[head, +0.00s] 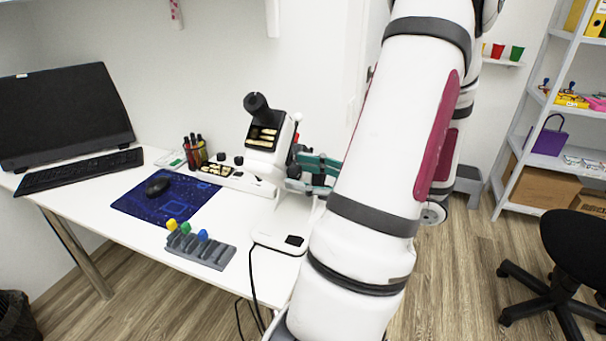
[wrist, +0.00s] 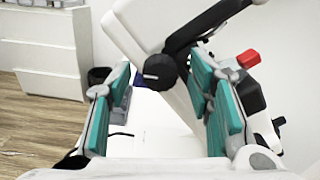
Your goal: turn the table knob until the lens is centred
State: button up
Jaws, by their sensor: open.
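A white lens-measuring device (head: 265,160) with a black eyepiece (head: 257,106) stands at the back right of the desk. My gripper (head: 315,172) is at its right side, partly hidden by my arm. In the wrist view my gripper (wrist: 160,88) is open, with teal pads left and right. A round black knob (wrist: 160,71) on the device shows between the fingertips. A gap separates it from the left pad; I cannot tell whether it touches the right one. I cannot tell for sure that it is the table knob. I cannot make out the lens.
The white desk (head: 120,185) also holds a monitor (head: 65,112), a keyboard (head: 80,170), a mouse (head: 158,186) on a blue mat (head: 187,203), a pen cup (head: 195,155) and a grey rack (head: 201,250) with coloured pieces. A red part (wrist: 248,58) is close to the right finger.

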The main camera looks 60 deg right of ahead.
jog(key=shift+w, duration=0.2)
jog(key=shift+c, duration=0.2)
grip_shut()
